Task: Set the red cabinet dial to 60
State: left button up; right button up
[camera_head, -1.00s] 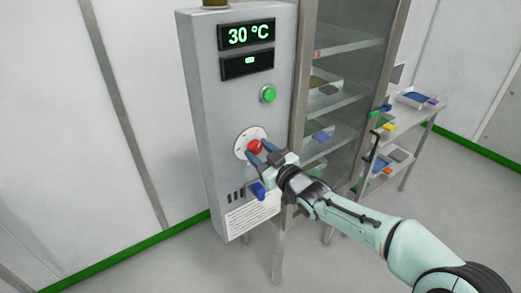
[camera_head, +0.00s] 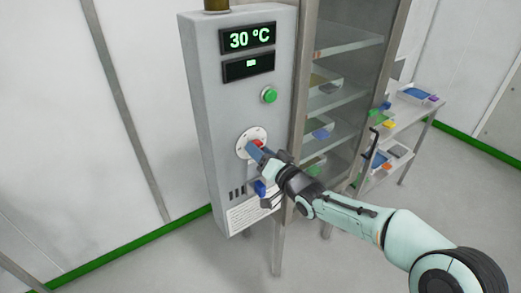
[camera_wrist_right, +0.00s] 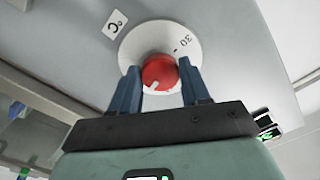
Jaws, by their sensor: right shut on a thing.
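The red cabinet dial (camera_head: 258,143) sits on a round white scale plate (camera_head: 242,149) on the grey control panel. The upper display (camera_head: 249,38) reads 30 °C. My right gripper (camera_head: 255,148) is shut on the dial and hides part of it in the head view. In the right wrist view the dial (camera_wrist_right: 159,72) lies between the two blue fingers of my gripper (camera_wrist_right: 160,78). A pale mark shows on its face, and a "30" is printed on the plate (camera_wrist_right: 203,45). My left gripper is not in view.
A green button (camera_head: 269,96) sits above the dial, and a smaller dark display (camera_head: 248,66) above that. A blue part (camera_head: 260,187) and a printed label (camera_head: 252,213) are below. The glass-fronted cabinet (camera_head: 340,100) and a side trolley (camera_head: 408,120) stand to the right.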

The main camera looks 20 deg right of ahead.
jog(key=shift+r+m, duration=0.1)
jog(key=shift+m, duration=0.7)
jog(key=o, duration=1.1)
jog(key=shift+c, duration=0.2)
jog(key=shift+s, duration=0.1)
jog(key=b+v, duration=0.1)
jog(key=v, duration=1.2)
